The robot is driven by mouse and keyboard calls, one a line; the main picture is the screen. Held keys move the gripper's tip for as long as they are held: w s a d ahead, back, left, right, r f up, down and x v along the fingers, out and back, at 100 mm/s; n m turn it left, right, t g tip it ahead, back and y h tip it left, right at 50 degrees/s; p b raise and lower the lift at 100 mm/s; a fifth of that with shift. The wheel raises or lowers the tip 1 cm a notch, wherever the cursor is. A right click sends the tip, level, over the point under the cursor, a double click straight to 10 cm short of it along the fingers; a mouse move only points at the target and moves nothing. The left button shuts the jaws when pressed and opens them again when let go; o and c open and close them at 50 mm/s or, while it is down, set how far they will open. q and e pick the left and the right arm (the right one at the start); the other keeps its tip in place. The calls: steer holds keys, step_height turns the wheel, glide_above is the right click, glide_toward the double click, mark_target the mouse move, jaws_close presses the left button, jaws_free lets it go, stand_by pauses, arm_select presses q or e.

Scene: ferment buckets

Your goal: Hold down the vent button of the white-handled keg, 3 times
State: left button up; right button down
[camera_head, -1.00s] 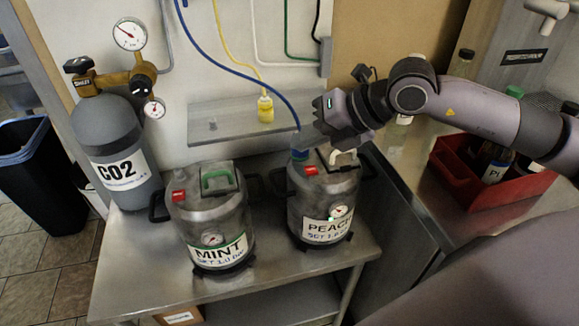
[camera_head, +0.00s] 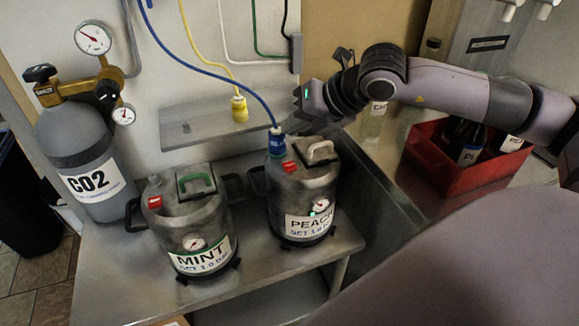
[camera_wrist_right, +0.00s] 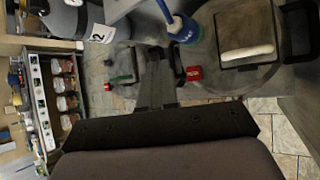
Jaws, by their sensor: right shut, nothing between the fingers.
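The white-handled keg (camera_head: 301,212), labelled PEACH, stands upright on the right of the metal table. Its white handle (camera_head: 320,152) and red vent button (camera_head: 290,167) are on the lid; the wrist view also shows the handle (camera_wrist_right: 247,52) and the button (camera_wrist_right: 193,74). A blue connector (camera_head: 277,139) with a blue hose sits on the lid beside the button. My right gripper (camera_head: 289,128) is shut and empty, above the lid's back edge near the connector. In the wrist view its fingers are left of the button, apart from it in the picture. My left gripper is not in view.
The green-handled MINT keg (camera_head: 190,225) stands to the left, with its own red button (camera_head: 155,202). A CO2 cylinder (camera_head: 82,165) stands further left. A wall shelf (camera_head: 190,118) is behind. A red crate (camera_head: 440,165) with bottles sits on the right counter.

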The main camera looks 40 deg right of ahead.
steer(key=b, duration=0.3)
glide_above(294, 166)
step_height(294, 166, down, 5)
steer(key=shift+f, duration=0.1)
steer(key=shift+f+b, duration=0.4)
steer(key=shift+b, duration=0.1)
stand_by(0.5)
stand_by(0.9)
steer(key=shift+f, duration=0.1)
steer(key=shift+f+b, duration=0.35)
steer(key=shift+b, duration=0.45)
